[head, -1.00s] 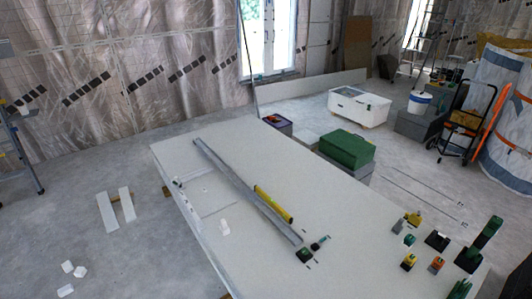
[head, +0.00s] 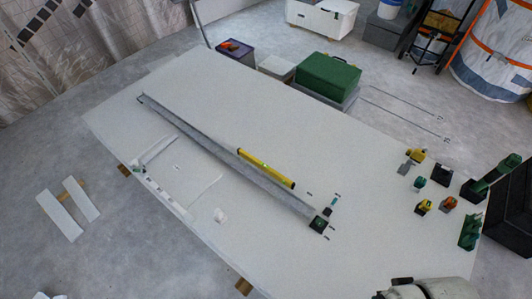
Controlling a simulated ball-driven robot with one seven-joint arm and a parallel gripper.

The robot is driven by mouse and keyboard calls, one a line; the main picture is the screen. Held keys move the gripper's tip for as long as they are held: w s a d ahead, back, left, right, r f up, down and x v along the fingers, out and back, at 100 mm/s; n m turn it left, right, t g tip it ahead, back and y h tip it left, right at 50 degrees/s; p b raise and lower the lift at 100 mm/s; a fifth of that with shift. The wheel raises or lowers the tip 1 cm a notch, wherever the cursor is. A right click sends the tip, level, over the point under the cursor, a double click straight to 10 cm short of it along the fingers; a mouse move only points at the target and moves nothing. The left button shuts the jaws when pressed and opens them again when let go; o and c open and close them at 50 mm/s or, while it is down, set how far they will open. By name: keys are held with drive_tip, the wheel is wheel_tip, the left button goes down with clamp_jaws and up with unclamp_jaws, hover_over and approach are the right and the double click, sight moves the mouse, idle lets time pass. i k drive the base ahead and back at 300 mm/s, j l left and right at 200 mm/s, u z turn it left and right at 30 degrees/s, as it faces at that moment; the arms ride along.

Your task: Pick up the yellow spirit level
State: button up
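The yellow spirit level (head: 266,168) lies flat on the large white panel (head: 290,110), near its middle. It is a slim yellow bar with dark ends and a small greenish vial. It lies just beside a long grey metal profile (head: 195,142), roughly parallel to it. Whether the two touch is too small to tell. A white rounded part of my arm shows at the bottom right edge, well apart from the level. My gripper is not in view.
A small dark green and black tool (head: 318,225) lies at the profile's near end. Several tools and batteries stand on the panel's right side, including a tall green one (head: 497,172). A green case (head: 328,81) stands beyond the panel. The panel's upper middle is clear.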

sight(280, 178)
drive_tip(key=i+j+z, duration=0.1)
drive_tip(key=j, duration=0.25)
drive_tip(key=i+j+z, duration=0.1)
drive_tip(key=j, duration=0.3)
drive_tip(key=i+j+z, duration=0.1)
drive_tip(key=i+j, duration=0.15)
drive_tip(key=j, duration=0.15)
drive_tip(key=i+j+z, duration=0.15)
drive_tip(key=j, duration=0.25)
drive_tip(key=i+j+z, duration=0.1)
drive_tip(key=j, duration=0.3)
drive_tip(key=j+z, duration=0.1)
drive_tip(key=j, duration=0.35)
drive_tip(key=i+j+z, duration=0.1)
drive_tip(key=j, duration=0.25)
drive_tip(key=i+j+z, duration=0.15)
drive_tip(key=i+j, duration=0.15)
drive_tip(key=i+j+z, duration=0.1)
drive_tip(key=j, duration=0.4)
drive_tip(key=i, duration=0.05)
